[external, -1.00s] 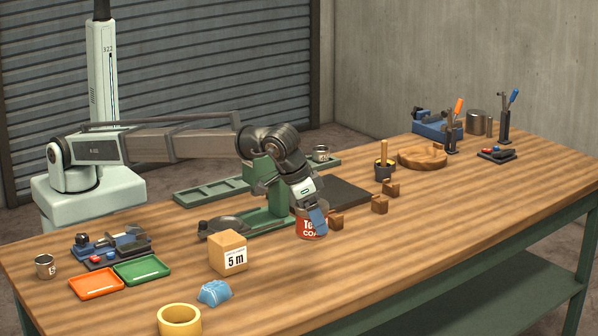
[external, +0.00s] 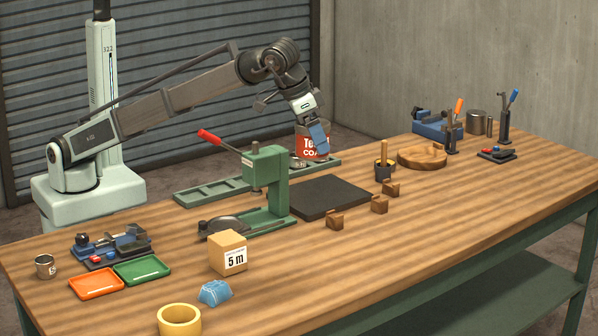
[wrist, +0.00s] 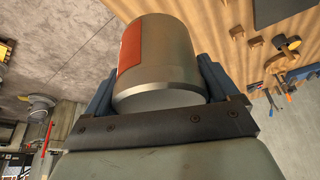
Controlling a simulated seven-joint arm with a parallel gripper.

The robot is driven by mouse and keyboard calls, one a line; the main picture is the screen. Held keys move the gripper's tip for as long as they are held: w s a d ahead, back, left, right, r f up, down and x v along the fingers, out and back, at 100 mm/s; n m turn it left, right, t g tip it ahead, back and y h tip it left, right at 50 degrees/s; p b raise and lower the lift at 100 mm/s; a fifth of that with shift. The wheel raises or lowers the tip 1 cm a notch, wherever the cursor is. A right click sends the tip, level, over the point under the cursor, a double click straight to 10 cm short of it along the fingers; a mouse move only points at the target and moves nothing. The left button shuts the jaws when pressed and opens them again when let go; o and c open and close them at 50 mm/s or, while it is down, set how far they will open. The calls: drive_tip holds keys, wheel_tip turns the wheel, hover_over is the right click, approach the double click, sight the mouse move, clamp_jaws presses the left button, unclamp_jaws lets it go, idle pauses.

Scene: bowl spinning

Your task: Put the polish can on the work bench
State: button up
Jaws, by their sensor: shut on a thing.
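The polish can, a metal can with a red label (external: 306,146), is held up above the back part of the wooden work bench (external: 450,195). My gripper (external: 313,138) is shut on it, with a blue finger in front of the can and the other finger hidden. In the wrist view the can (wrist: 160,65) sits between both blue fingers, its pale end towards the camera. Part of the label shows there. The work bench shows at the upper right (wrist: 210,15).
A green press with a red handle (external: 265,180) stands left of a dark mat (external: 332,198). Green trays (external: 215,190) lie along the back edge. The bench's front right is clear.

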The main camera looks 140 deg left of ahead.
drive_tip(key=shift+a+r, duration=0.1)
drive_tip(key=shift+r, duration=0.75)
drive_tip(key=s+a+n+g, duration=0.2)
drive_tip(key=s+a+n, duration=0.2)
drive_tip(key=s+a, duration=1.1)
drive_tip(key=s+a+n+g, duration=0.1)
drive_tip(key=s+a+n, duration=0.3)
drive_tip(key=s+a, duration=1)
drive_tip(key=shift+s+d+f, duration=0.3)
drive_tip(key=shift+d+f, duration=0.05)
drive_tip(key=shift+f, duration=4.4)
drive_tip(key=shift+s+d+f, duration=0.35)
drive_tip(key=shift+f, duration=4.4)
drive_tip(key=shift+s+d+f, duration=0.3)
drive_tip(key=shift+d+f, duration=0.05)
drive_tip(key=shift+f, duration=4.4)
drive_tip(key=shift+f, duration=0.15)
drive_tip(key=o, duration=1)
drive_tip(key=shift+o, duration=0.2)
